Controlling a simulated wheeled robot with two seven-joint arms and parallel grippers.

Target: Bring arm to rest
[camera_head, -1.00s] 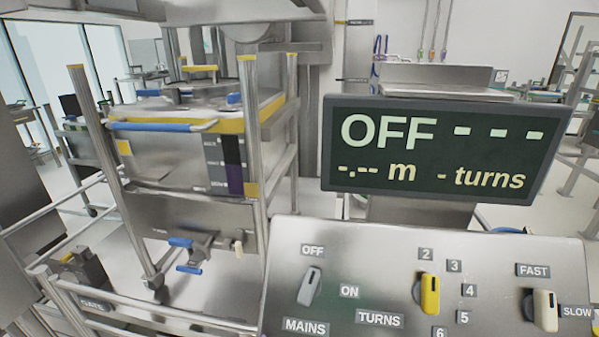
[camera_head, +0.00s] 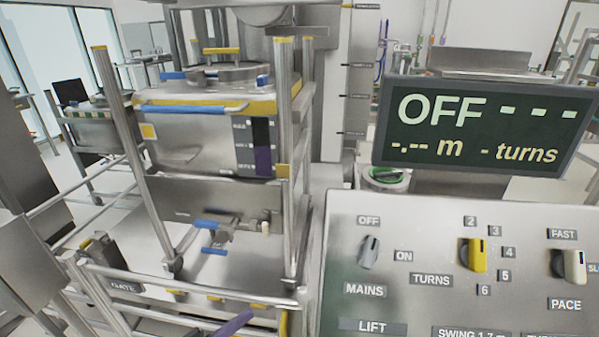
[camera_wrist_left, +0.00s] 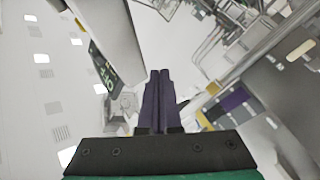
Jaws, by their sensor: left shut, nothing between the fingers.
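My left gripper (camera_head: 240,315) shows at the bottom edge of the head view as a purple finger end, in front of the gate rail. The rest of this arm is out of that view. In the left wrist view its two purple fingers (camera_wrist_left: 157,95) are together, with nothing between them. Open space lies around the fingertips there. My right gripper is in neither view.
A steel bin (camera_head: 200,135) with a yellow rim and blue handles stands inside a post frame. A control panel (camera_head: 400,260) is at the lower right. Above it a display (camera_head: 480,128) reads OFF. The gate rail (camera_head: 190,288) crosses the lower left.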

